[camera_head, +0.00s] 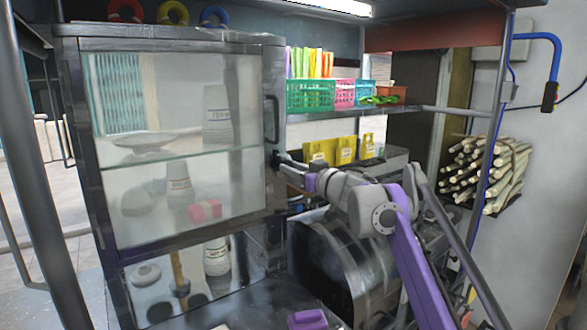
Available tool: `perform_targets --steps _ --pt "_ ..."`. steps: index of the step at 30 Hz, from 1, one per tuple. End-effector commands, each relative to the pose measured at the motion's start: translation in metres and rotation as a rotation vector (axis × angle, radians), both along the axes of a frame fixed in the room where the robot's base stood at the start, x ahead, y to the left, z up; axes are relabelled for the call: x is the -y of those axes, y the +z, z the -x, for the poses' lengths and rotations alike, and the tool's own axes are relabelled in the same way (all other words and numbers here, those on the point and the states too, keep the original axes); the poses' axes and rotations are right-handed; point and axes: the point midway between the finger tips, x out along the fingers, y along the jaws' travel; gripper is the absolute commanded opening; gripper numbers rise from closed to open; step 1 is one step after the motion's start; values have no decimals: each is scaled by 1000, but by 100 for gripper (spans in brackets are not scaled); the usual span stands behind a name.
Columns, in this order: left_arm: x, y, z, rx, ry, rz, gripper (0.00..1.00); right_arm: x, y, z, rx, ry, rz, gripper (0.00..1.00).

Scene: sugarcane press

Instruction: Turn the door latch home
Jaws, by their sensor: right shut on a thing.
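A glass-fronted cabinet door (180,237) with a dark metal frame stands at the left and looks closed against its cabinet. A dark bar handle (271,118) runs upright on the right side of the door. My right gripper (278,158) reaches in from the right and is shut at the door's right edge, just below the handle. It appears to hold the door latch, which the fingers mostly hide. I cannot tell the latch's angle.
Behind my right arm stand a dark rounded press machine (325,260) and yellow packets (344,150). A shelf above holds a green basket (310,95). Sugarcane stalks (490,170) are stacked at the right. Colored rings (172,13) sit atop the cabinet.

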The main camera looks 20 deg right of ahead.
Motion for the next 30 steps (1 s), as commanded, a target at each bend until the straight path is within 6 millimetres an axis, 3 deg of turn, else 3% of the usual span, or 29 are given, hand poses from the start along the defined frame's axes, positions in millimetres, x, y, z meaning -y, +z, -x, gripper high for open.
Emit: perform_targets --steps 8,30 --pt "0 16 -3 6 0 0 94 -1 3 0 57 1 154 0" --pt "0 66 -15 29 0 0 94 -4 2 1 296 0 808 0"
